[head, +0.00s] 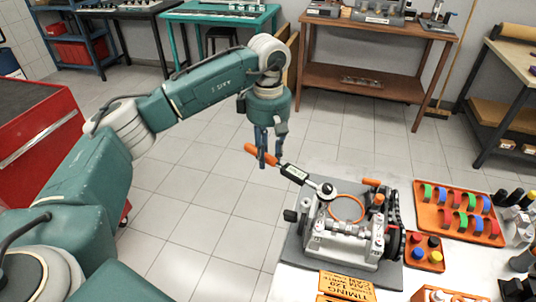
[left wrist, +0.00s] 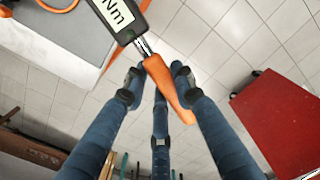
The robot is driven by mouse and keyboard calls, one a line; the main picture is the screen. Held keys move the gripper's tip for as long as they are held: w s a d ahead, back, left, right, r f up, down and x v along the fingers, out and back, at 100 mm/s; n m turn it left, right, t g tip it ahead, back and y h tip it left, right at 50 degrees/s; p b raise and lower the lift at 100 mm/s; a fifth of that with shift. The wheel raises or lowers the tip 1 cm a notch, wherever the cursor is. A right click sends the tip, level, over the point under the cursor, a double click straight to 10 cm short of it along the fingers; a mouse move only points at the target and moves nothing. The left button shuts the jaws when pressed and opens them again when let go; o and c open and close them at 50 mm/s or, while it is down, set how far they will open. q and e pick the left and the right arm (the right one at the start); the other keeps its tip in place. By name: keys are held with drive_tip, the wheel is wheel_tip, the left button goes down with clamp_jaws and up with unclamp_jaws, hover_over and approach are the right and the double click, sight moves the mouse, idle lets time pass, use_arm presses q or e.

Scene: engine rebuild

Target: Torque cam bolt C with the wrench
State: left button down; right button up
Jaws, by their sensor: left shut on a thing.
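The torque wrench (head: 295,174) has an orange handle, a dark body with a pale display and a round head at its far end. My left gripper (head: 264,158) is shut on the orange handle, beside the bench edge and above the floor. In the left wrist view, the handle (left wrist: 168,92) runs between the blue fingers, with the "Nm" display above. The wrench head lies over the upper left of the grey engine (head: 345,238). I cannot tell whether it sits on a bolt, nor which bolt is cam bolt C. My right gripper is not in view.
An orange tray (head: 458,232) with coloured bearing-like pieces stands right of the engine. A smaller orange tray (head: 412,262) holds coloured caps. An orange timing card (head: 346,286) lies in front. A red cabinet (head: 38,135) stands at left. Open tiled floor lies between cabinet and bench.

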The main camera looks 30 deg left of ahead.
use_arm(q)
drive_tip(key=shift+w+d+r+m, duration=0.1)
drive_tip(key=shift+w+d+m, duration=0.15)
drive_tip(key=shift+w+m, duration=0.35)
drive_tip(key=shift+w+d+m, duration=0.25)
drive_tip(key=shift+w+m, duration=0.05)
drive_tip(key=shift+w, duration=0.55)
idle(2.5)
drive_tip(key=shift+s+a+n+p, duration=0.2)
drive_tip(key=shift+s+n, duration=0.15)
drive_tip(key=shift+s, duration=0.2)
drive_tip(key=shift+s+a+n+p, duration=0.1)
drive_tip(key=shift+s+a+n, duration=0.1)
drive_tip(key=shift+s+n, duration=0.25)
idle(1.8)
drive_tip(key=shift+s+r, duration=0.1)
drive_tip(key=shift+r, duration=0.1)
idle(1.0)
